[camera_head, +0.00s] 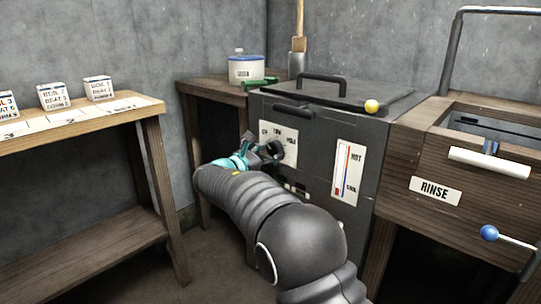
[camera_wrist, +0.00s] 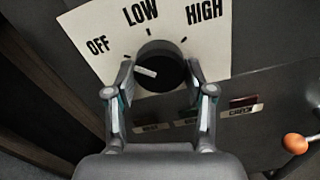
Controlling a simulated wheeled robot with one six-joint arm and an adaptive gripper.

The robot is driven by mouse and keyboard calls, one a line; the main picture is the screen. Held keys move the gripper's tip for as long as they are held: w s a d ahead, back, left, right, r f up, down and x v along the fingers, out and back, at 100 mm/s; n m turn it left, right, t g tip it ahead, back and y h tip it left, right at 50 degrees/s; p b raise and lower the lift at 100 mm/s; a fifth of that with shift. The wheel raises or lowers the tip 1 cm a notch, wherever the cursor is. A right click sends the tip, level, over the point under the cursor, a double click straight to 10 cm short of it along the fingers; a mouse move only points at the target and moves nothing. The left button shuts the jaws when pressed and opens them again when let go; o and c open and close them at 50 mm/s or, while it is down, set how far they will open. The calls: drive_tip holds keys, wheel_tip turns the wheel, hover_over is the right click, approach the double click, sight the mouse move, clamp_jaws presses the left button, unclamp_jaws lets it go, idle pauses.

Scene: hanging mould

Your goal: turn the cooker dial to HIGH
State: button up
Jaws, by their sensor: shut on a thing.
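The cooker dial is a round black knob (camera_wrist: 168,80) with a white pointer mark, in front of a white plate marked OFF, LOW and HIGH (camera_wrist: 110,20). The pointer lies on the knob's left side, toward the OFF side. My gripper (camera_wrist: 160,72) has one finger on each side of the knob and is shut on it. In the head view my gripper (camera_head: 262,152) is at the dial plate (camera_head: 291,150) on the front of the dark cooker (camera_head: 318,135); the knob there is mostly hidden behind the fingers.
A HOT/COOL gauge (camera_head: 348,172) is right of the dial. A yellow ball knob (camera_head: 372,106) sits by the lid's front edge. The RINSE basin (camera_head: 450,145) with a blue-knobbed lever (camera_head: 489,233) stands right. A shelf with white boxes (camera_head: 98,88) stands left. Small labels (camera_wrist: 200,118) are below the dial.

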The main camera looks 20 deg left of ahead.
drive_tip(key=m+b, duration=0.1)
drive_tip(key=m, duration=0.4)
drive_tip(key=shift+a, duration=0.1)
drive_tip(key=m, duration=0.6)
drive_tip(key=shift+r, duration=0.1)
drive_tip(key=m, duration=0.5)
drive_tip(key=shift+r, duration=0.1)
drive_tip(key=m, duration=0.5)
drive_tip(key=shift+m, duration=0.3)
drive_tip(key=o, duration=1.2)
drive_tip(key=shift+c, duration=0.2)
drive_tip(key=shift+a+r, duration=0.1)
